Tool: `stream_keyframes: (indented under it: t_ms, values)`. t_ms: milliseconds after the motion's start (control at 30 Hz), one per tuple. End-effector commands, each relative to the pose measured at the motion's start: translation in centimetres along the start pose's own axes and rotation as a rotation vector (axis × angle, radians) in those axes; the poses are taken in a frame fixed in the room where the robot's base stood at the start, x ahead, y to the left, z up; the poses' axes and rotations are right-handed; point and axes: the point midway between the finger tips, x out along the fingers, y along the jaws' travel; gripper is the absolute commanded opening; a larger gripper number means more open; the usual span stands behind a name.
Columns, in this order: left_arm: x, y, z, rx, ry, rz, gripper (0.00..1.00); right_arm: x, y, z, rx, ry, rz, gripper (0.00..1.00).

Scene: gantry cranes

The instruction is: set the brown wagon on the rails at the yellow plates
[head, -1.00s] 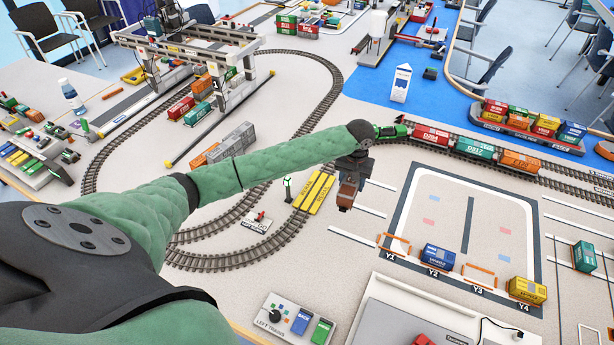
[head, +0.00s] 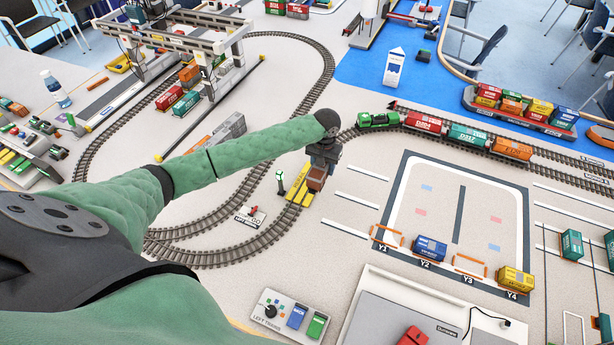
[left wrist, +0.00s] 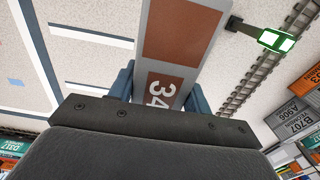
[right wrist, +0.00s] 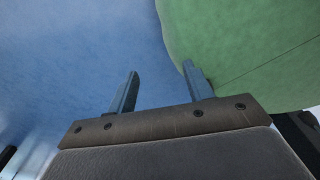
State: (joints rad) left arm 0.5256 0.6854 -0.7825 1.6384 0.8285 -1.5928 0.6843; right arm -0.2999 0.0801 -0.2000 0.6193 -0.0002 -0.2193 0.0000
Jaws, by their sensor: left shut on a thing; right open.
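The brown wagon (head: 317,177) hangs from my left gripper (head: 321,162), which is shut on it. In the left wrist view the wagon (left wrist: 172,50) shows brown panels, a grey frame and the white number 34 between the fingers. In the head view it overlaps the right part of the yellow plates (head: 293,194) at the rails. I cannot tell whether its wheels touch the rails. My right gripper (right wrist: 159,78) is open and empty in the right wrist view, in front of blurred blue and green surfaces. It is not in the head view.
A green signal post (head: 280,182) stands just left of the plates. The track (head: 213,256) curves on towards the lower left. A green locomotive (head: 378,120) with several wagons stands on the track at right. Marked bays with a blue container (head: 430,248) lie at lower right.

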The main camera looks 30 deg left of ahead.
Motion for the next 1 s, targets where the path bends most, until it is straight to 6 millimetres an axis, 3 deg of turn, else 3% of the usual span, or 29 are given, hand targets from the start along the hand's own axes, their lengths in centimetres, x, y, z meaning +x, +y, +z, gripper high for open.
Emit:
stream_keyframes:
  t_ms: [33, 133, 600, 1000]
  values:
    - [0.9, -0.7, -0.2, -0.001, 0.002, 0.0, 0.2, 1.2, 0.0, 0.1, 0.0, 0.0, 0.0, 0.51]
    - [1.5, -1.8, -0.4, -0.002, 0.002, 0.0, 0.2, 2.2, -0.1, 0.2, 0.0, 0.0, 0.0, 0.51]
    - [3.6, -5.6, -1.0, -0.002, 0.002, 0.0, 0.2, 2.6, 0.2, -9.3, 0.001, 0.063, 0.003, 0.51]
    - [4.8, -6.0, -1.1, 0.0, 0.001, 0.001, 0.2, 2.2, 0.2, -13.0, 0.002, 0.088, 0.004, 0.51]
